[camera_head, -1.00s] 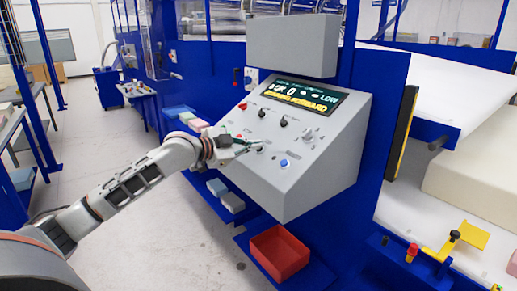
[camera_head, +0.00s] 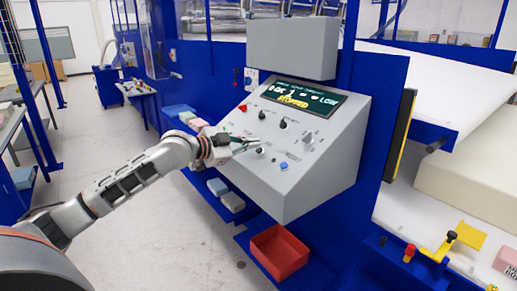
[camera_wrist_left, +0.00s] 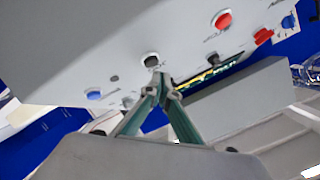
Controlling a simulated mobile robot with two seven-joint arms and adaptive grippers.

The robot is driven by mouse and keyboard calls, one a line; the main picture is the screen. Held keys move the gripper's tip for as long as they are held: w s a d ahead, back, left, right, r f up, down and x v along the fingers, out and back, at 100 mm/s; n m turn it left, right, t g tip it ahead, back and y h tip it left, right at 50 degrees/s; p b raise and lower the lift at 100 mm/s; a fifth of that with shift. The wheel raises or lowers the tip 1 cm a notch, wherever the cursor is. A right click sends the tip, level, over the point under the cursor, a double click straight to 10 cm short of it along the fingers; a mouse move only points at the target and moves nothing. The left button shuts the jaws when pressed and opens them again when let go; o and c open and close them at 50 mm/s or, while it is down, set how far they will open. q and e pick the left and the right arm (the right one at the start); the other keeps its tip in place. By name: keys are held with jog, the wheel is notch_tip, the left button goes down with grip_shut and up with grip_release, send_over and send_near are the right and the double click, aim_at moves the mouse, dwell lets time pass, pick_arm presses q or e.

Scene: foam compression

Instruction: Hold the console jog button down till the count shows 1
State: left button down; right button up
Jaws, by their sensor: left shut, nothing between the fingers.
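The grey sloped console (camera_head: 300,180) stands at mid-picture. Its display (camera_head: 300,98) shows OK, a count of 1, LOW and yellow text reading STOPPED. My left gripper (camera_head: 259,142) is shut and empty over the console's control face. In the left wrist view its fingertips (camera_wrist_left: 164,90) are together just below a round black button (camera_wrist_left: 150,60), with a small gap apparent between them. I cannot read the labels, so which control is the jog button is not certain. A blue button (camera_head: 284,166) is lower on the face. My right gripper is not in view.
Black knobs (camera_head: 308,138) and a red button (camera_head: 243,107) are also on the face. A red bin (camera_head: 279,252) stands below the console. A pale foam block (camera_head: 470,165) lies on the white bed at right. Coloured blocks sit on blue shelves at left.

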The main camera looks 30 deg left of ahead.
pick_arm(q)
jog(key=shift+s+a+r+p, duration=0.15)
jog(key=shift+s+r+p, duration=0.15)
jog(key=shift+r+p, duration=0.35)
jog(key=shift+s+a+r+p, duration=0.1)
jog(key=shift+s+r+p, duration=0.2)
jog(key=shift+r+p, duration=0.3)
jog(key=shift+s+a+r+p, duration=0.25)
jog(key=shift+s+r+p, duration=0.35)
jog(key=shift+r+p, duration=0.25)
jog(key=shift+f, duration=0.1)
